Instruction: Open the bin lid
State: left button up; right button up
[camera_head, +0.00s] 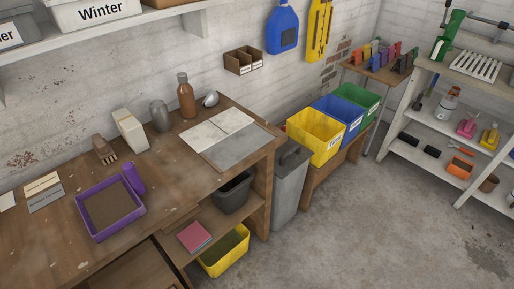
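A tall grey bin (289,192) stands on the floor between the wooden workbench and the low wooden bench with coloured boxes. Its grey lid (290,157) looks shut, with a darker part on top that could be a handle. The left side of the bin is partly hidden by the end of the workbench. Neither of my grippers shows in the head view.
The workbench (160,180) holds a purple tray (82,222), bottles and tiles. Yellow (327,149), blue and green boxes stand right of the bin. A yellow tub (238,258) sits low under the bench. The concrete floor (370,235) in front is clear.

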aim_at(280, 148)
jog(key=i+l+u, duration=0.45)
jog(key=l+u, duration=0.3)
jog(key=i+l+u, duration=0.15)
jog(key=l+u, duration=0.2)
